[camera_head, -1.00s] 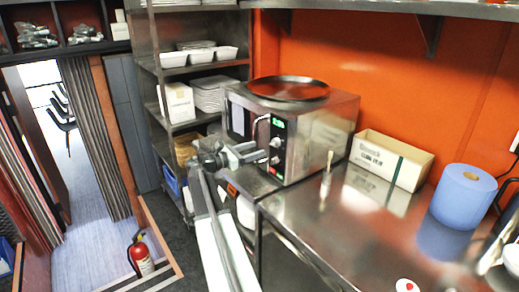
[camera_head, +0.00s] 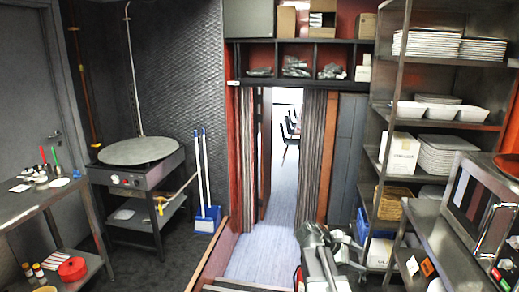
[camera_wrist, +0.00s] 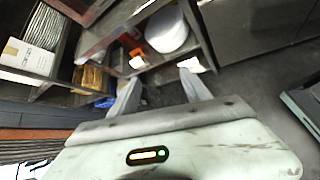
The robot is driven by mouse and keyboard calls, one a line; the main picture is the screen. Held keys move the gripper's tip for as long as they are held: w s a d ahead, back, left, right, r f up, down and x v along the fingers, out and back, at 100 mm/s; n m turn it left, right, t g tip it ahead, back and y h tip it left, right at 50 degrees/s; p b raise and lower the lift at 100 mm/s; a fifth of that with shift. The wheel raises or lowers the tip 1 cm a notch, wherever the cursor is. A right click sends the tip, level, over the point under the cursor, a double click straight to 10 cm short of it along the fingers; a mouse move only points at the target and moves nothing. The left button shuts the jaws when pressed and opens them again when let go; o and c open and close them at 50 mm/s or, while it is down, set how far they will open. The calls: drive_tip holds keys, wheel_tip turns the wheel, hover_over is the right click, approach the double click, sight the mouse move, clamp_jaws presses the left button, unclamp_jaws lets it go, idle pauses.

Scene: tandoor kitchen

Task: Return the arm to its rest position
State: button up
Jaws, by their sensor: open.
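My arm (camera_head: 325,268) reaches up from the bottom edge in the head view, right of the middle, in front of the doorway. Its end is small and cluttered there, so the fingers are hard to make out. In the wrist view my gripper (camera_wrist: 160,92) shows two pale fingers set wide apart, with nothing between them. Past the fingertips is a metal shelf unit holding a white rounded container (camera_wrist: 167,32). The gripper appears apart from it.
A steel rack (camera_head: 398,100) with plates and boxes stands right of the doorway (camera_head: 262,250). An oven (camera_head: 480,205) sits on the counter at far right. A round griddle (camera_head: 140,150), a blue dustpan (camera_head: 207,218) and a side table (camera_head: 35,205) are at left. Dark floor is open between.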

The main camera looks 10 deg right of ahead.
drive_tip(key=s+a+f+m+y, duration=0.3)
drive_tip(key=a+m, duration=0.1)
drive_tip(key=a, duration=0.5)
drive_tip(key=s+a+f+m+y, duration=0.3)
drive_tip(key=a+m+y, duration=0.1)
drive_tip(key=a, duration=0.5)
drive_tip(key=s+a+f+m+y, duration=0.3)
drive_tip(key=a+m, duration=0.2)
drive_tip(key=a, duration=0.4)
drive_tip(key=shift+f+g+y, duration=0.3)
drive_tip(key=shift+f+y, duration=0.05)
drive_tip(key=shift+y, duration=0.05)
drive_tip(key=shift+d, duration=0.1)
